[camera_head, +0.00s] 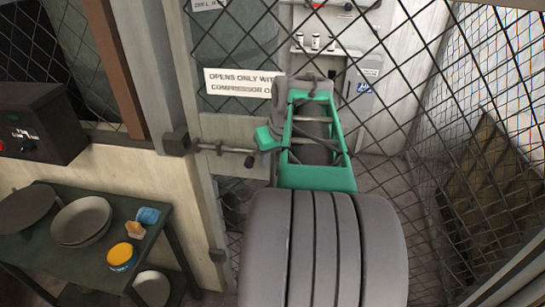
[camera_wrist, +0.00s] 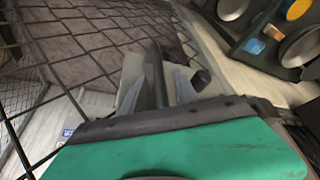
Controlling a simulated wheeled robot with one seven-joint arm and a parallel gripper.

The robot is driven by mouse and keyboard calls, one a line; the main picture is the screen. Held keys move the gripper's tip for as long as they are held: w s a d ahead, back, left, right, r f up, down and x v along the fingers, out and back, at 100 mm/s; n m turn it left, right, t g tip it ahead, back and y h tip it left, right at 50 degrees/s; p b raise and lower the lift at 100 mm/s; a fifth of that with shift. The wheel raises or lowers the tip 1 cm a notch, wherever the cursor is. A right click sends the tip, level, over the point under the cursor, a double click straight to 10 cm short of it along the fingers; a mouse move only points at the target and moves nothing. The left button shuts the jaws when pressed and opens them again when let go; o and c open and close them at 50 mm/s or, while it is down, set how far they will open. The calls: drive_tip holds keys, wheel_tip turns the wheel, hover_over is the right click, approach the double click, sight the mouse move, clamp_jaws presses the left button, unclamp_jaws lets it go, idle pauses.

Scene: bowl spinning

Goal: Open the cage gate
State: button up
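The cage gate (camera_head: 395,95) is a dark wire-mesh panel in front of me. At its left edge, a metal latch bar (camera_head: 222,149) runs sideways across a pale plate and a grey post. A dark knob (camera_head: 250,160) hangs below the bar; a dark knob also shows in the wrist view (camera_wrist: 201,79). My green wrist lies just right of the latch, and my gripper's fingers are mostly hidden in the head view. In the wrist view my gripper (camera_wrist: 157,82) points at the latch plate, close to the knob. I cannot tell whether it touches or grips anything.
A dark table (camera_head: 150,205) at the left holds bowls (camera_head: 82,220), a yellow-lidded jar (camera_head: 121,256) and a blue cup (camera_head: 148,215). A black control box (camera_head: 40,125) sits above it. A sign (camera_head: 240,82) hangs above the latch. Floor shows beyond the mesh.

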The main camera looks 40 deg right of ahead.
clamp_jaws()
idle(0.3)
idle(1.1)
